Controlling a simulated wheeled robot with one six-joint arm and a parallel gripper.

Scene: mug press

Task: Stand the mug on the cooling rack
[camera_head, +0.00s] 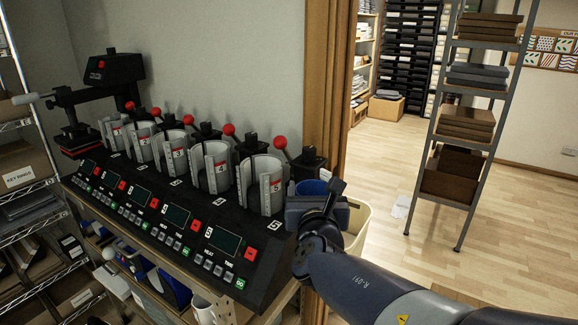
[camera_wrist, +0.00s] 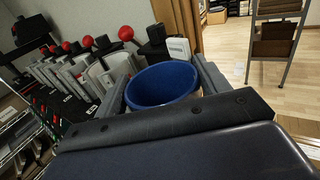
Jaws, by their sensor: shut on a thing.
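My gripper (camera_head: 314,203) is at the right end of the mug press, in front of the rightmost heater. It is shut on the mug, whose blue inside (camera_wrist: 163,82) faces up between the two fingers in the wrist view. The mug's blue edge (camera_head: 311,187) shows just behind the gripper in the head view; most of its outside is hidden. The mug looks about upright. I cannot see what is beneath it. I cannot pick out the cooling rack in either view.
The black mug press (camera_head: 200,220) with several white clamps and red-knobbed levers fills the left. A cream bin (camera_head: 357,225) stands just right of my gripper. A metal shelf (camera_head: 470,110) stands farther back on open wooden floor. A white mug (camera_head: 203,308) sits below the press.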

